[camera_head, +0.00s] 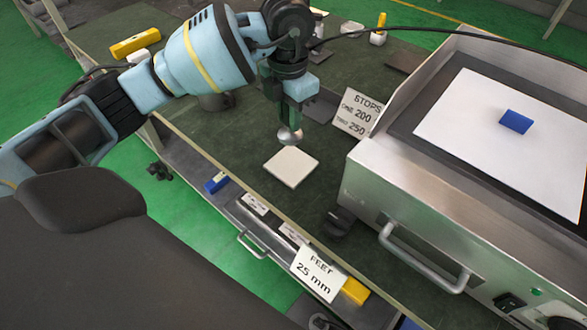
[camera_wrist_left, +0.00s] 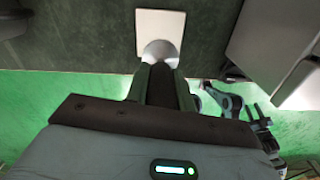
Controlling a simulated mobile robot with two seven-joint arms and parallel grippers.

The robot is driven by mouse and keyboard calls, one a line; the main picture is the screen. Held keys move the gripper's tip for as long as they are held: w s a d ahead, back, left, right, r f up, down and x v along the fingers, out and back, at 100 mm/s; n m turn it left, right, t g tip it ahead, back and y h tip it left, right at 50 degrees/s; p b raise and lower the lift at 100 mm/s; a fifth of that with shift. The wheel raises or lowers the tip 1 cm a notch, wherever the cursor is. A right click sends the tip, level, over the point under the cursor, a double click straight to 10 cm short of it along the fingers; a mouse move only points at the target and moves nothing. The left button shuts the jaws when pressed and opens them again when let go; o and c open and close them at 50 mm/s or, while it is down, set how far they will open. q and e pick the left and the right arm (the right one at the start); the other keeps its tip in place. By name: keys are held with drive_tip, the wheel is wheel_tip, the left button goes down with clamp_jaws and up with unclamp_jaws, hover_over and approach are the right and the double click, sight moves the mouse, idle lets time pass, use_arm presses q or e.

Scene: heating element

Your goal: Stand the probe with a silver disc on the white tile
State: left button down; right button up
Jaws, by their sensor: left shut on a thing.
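The white tile (camera_head: 292,167) lies flat on the dark green bench top near its front edge. The probe with a silver disc (camera_head: 290,136) hangs below my left gripper (camera_head: 291,115), disc downward. The disc shows just above or at the tile's far edge in the head view; I cannot tell whether it touches. In the left wrist view the silver disc (camera_wrist_left: 159,52) overlaps the lower edge of the tile (camera_wrist_left: 160,28). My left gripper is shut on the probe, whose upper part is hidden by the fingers. My right gripper is in neither view.
A steel hot plate (camera_head: 420,215) with a white sheet and a blue block (camera_head: 516,122) stands at the right. A card reading STOPS (camera_head: 358,114) stands between it and my gripper. A yellow block (camera_head: 135,43) lies at the back left. The bench left of the tile is clear.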

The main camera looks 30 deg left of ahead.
sight(290, 133)
use_arm(q)
drive_tip(key=shift+w+a+r+n, duration=0.1)
drive_tip(key=shift+w+r+n, duration=0.15)
drive_tip(key=shift+n, duration=0.25)
drive_tip(key=shift+f+b, duration=0.65)
drive_tip(key=shift+f, duration=2.4)
drive_tip(key=shift+f+b, duration=0.35)
drive_tip(key=shift+f, duration=1.65)
drive_tip(key=shift+f, duration=0.15)
drive_tip(key=c, duration=1.2)
unclamp_jaws()
drive_tip(key=shift+r, duration=0.25)
wheel_tip(290, 133, up, 12)
drive_tip(key=shift+f+p, duration=0.1)
drive_tip(key=shift+p, duration=0.95)
